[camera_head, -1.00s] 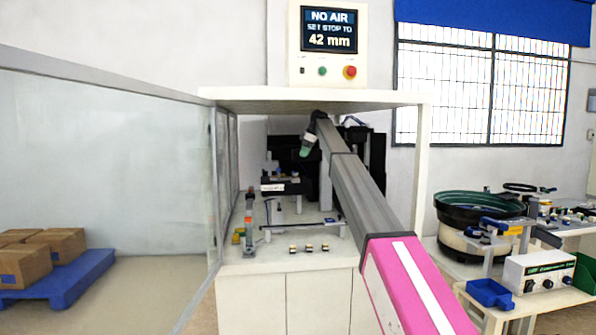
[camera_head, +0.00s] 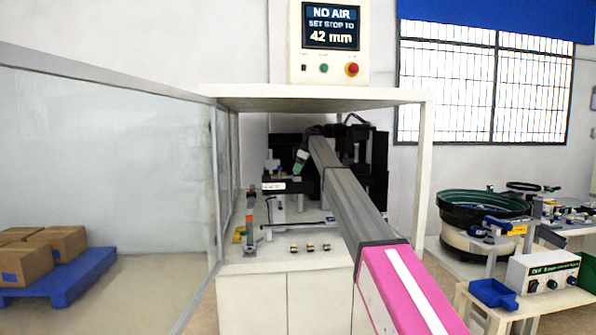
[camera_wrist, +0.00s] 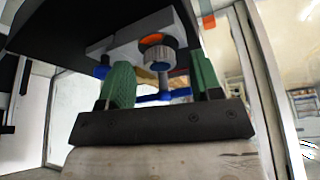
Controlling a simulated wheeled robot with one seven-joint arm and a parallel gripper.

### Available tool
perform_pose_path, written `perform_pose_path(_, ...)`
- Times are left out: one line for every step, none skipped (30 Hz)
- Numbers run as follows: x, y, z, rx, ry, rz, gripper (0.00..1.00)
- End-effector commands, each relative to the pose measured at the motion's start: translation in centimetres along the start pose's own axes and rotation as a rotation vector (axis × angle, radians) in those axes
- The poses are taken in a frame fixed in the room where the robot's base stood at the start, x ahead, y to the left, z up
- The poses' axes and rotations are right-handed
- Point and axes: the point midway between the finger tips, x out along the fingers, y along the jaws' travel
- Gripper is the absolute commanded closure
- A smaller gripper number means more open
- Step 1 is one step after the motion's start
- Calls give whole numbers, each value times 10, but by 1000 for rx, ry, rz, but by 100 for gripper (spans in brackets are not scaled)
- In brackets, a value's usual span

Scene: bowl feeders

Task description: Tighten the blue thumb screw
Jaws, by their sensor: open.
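My gripper (camera_wrist: 161,68) is open, with one green finger on each side of the wrist view. Between and beyond the fingers is a grey knurled knob (camera_wrist: 158,60) under a grey bracket (camera_wrist: 128,36), with an orange part behind it. A blue bar-shaped piece (camera_wrist: 165,96), which looks like the blue thumb screw, shows between the fingers below the knob. I cannot tell whether either finger touches it. In the head view, my green-tipped gripper (camera_head: 300,162) is tilted down beside the black fixture (camera_head: 284,184); the screw is not clear there.
The fixture stands on a white bench (camera_head: 285,268) under a white shelf (camera_head: 320,98). Several small parts lie along the bench front. A clear panel (camera_head: 100,170) closes the left. A display (camera_head: 331,27) reads "NO AIR, SET STOP TO 42 mm". A bowl feeder (camera_head: 485,222) stands right.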

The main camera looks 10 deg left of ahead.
Motion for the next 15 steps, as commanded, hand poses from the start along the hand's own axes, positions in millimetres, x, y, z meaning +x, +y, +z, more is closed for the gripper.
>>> perform_pose_path(3,0,0,0,0,0,41)
perform_pose_path(4,0,0,0,0,0,41)
perform_pose_path(4,0,0,0,0,1,41)
perform_pose_path(4,0,0,0,0,1,41)
perform_pose_path(4,0,0,0,0,1,41)
perform_pose_path(4,0,0,0,0,1,41)
perform_pose_path(4,0,0,0,0,1,41)
perform_pose_path(4,0,0,0,0,0,41)
perform_pose_path(4,0,0,0,0,0,44)
perform_pose_path(4,0,0,0,0,0,54)
perform_pose_path(4,0,0,0,0,0,64)
perform_pose_path(4,0,0,0,0,0,77)
perform_pose_path(4,0,0,0,0,0,87)
perform_pose_path(4,0,0,0,0,0,91)
perform_pose_path(4,0,0,0,0,0,91)
